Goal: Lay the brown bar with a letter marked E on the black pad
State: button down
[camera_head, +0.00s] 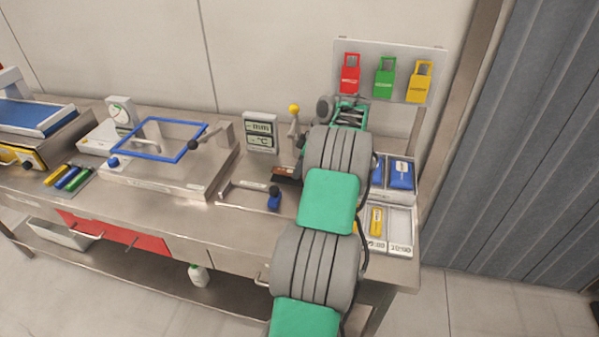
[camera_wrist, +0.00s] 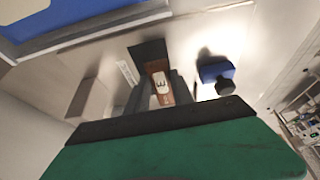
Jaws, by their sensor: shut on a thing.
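The brown bar (camera_wrist: 159,79) with a white label marked E lies between the two dark fingers of my gripper (camera_wrist: 160,92) in the wrist view. My gripper is shut on it. The black pad (camera_wrist: 147,50) shows just beyond and around the bar's far end. Whether the bar touches the pad or is a little above it, I cannot tell. In the head view a bit of the brown bar (camera_head: 286,171) shows left of my arm, near the dark pad (camera_head: 276,181). My arm hides the fingers there.
A blue knob (camera_head: 274,198) stands in front of the pad, and a display (camera_head: 261,132) stands behind it. A yellow-topped lever (camera_head: 294,120) is close to my arm. Trays with blue and yellow packs (camera_head: 400,173) are at the right. A blue-framed device (camera_head: 160,140) is at the left.

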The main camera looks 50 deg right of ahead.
jog(key=shift+a+f, duration=0.1)
jog(key=shift+f, duration=1.3)
jog(key=c, duration=1.1)
grip_release()
jog(key=shift+f, duration=0.1)
